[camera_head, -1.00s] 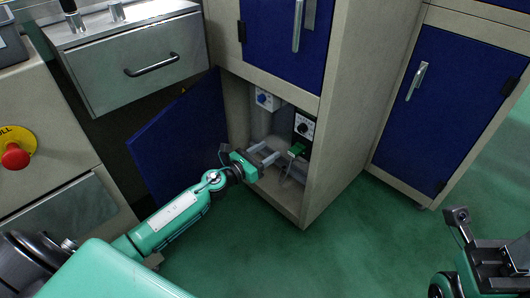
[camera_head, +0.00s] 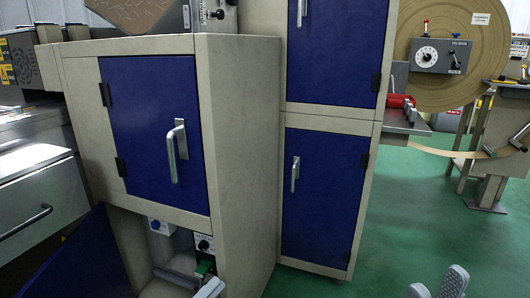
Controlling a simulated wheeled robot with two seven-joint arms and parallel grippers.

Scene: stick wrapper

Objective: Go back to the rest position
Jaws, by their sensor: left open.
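My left gripper (camera_head: 193,284) shows only its grey fingertips at the bottom of the head view, open, in front of the opened lower compartment of the beige cabinet (camera_head: 240,150). A green piece (camera_head: 204,269) shows just behind and between the fingertips; I cannot tell whether they touch it. My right gripper (camera_head: 437,287) shows two grey fingertips at the bottom right, spread apart and empty over the green floor. Both arms are otherwise below the picture.
The opened blue lower door (camera_head: 88,262) stands left of the compartment. Inside are a blue-knob switch (camera_head: 157,226) and a black-knob switch (camera_head: 204,245). A second blue-doored cabinet (camera_head: 322,200) stands to the right. Green floor (camera_head: 400,220) is clear at right; a large cardboard reel (camera_head: 450,50) stands behind.

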